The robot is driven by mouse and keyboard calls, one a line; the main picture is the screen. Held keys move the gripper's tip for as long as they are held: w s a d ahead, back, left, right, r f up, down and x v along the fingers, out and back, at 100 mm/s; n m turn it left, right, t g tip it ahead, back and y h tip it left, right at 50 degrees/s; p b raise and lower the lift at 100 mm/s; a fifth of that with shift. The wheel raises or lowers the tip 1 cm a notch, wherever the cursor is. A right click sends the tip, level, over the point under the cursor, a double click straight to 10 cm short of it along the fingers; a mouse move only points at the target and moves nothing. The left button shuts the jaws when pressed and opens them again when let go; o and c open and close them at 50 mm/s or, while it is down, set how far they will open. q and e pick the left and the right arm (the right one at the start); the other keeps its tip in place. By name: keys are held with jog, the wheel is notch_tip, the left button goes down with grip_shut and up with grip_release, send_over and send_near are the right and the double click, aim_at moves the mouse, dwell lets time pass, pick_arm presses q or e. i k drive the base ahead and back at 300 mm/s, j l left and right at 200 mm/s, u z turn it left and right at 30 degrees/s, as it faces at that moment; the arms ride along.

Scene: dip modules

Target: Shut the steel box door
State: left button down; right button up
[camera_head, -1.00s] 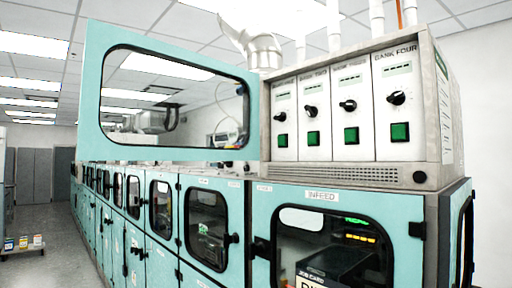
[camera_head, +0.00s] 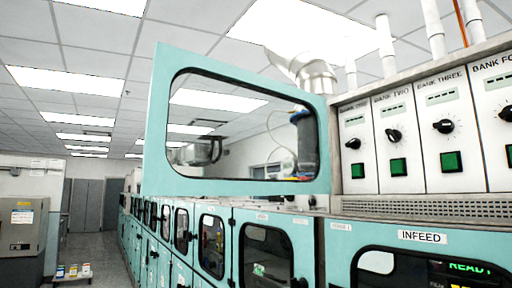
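A grey steel box (camera_head: 24,228) stands at the far left edge of the head view, against a pale wall. Its front carries a yellow-and-white label near the top and a small dark handle or latch. The picture edge cuts it off on the left. I cannot tell whether its door is open or shut. Neither of my grippers is in view.
A long teal machine line (camera_head: 185,230) with windowed doors runs from the right into the distance. A large teal framed window panel (camera_head: 155,130) stands raised above it. A low stand with small containers (camera_head: 73,271) is on the floor beside the aisle (camera_head: 102,255).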

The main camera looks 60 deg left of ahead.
aim_at(158, 177)
jog(key=j+z, duration=0.1)
jog(key=j, duration=0.55)
jog(key=k+j+z, duration=0.1)
jog(key=j, duration=0.55)
jog(key=j+z, duration=0.1)
jog(key=j, duration=0.5)
jog(key=j+z, duration=0.15)
jog(key=j, duration=0.6)
jog(key=k+j+z, duration=0.1)
jog(key=j, duration=0.6)
jog(key=k, duration=0.55)
